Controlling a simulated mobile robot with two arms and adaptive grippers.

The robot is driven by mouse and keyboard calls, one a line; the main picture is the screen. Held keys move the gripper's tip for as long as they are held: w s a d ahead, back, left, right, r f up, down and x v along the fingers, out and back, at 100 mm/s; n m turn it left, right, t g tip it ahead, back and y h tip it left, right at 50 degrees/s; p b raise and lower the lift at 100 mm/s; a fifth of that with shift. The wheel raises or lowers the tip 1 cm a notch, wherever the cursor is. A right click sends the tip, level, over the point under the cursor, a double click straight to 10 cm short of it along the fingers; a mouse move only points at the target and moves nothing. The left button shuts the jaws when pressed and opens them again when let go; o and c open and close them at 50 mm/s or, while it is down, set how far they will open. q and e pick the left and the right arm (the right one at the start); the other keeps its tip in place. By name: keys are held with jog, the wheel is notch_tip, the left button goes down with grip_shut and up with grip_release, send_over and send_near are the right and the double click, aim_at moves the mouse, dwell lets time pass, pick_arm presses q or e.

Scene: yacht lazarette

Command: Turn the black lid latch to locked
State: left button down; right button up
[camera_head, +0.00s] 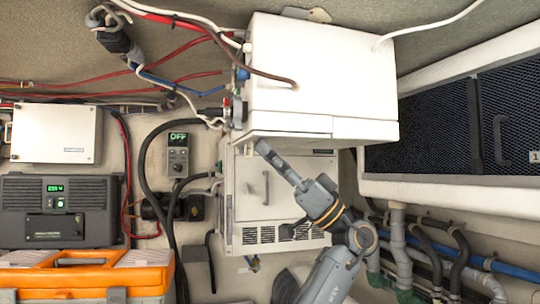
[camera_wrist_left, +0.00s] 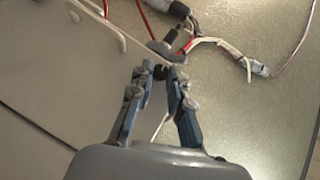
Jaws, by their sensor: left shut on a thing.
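In the head view I cannot make out the latch. My right gripper is not in view.
A white cabinet (camera_head: 265,190) with a handle and vents stands below the box. Cables and hoses (camera_head: 150,80) run at the left, by a panel reading OFF (camera_head: 178,152). An orange toolbox (camera_head: 60,275) is lower left. Pipes (camera_head: 400,250) and a mesh-fronted locker (camera_head: 440,185) are at right.

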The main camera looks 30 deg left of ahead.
pick_arm(q)
jog(key=shift+w+n+g+h, duration=0.1)
jog(key=shift+n+g+h, duration=0.45)
jog(key=shift+g, duration=0.45)
jog(key=c, duration=1.3)
grip_release()
jog(key=shift+o, duration=0.2)
jog(key=v, duration=1.2)
jog(key=shift+w, duration=0.1)
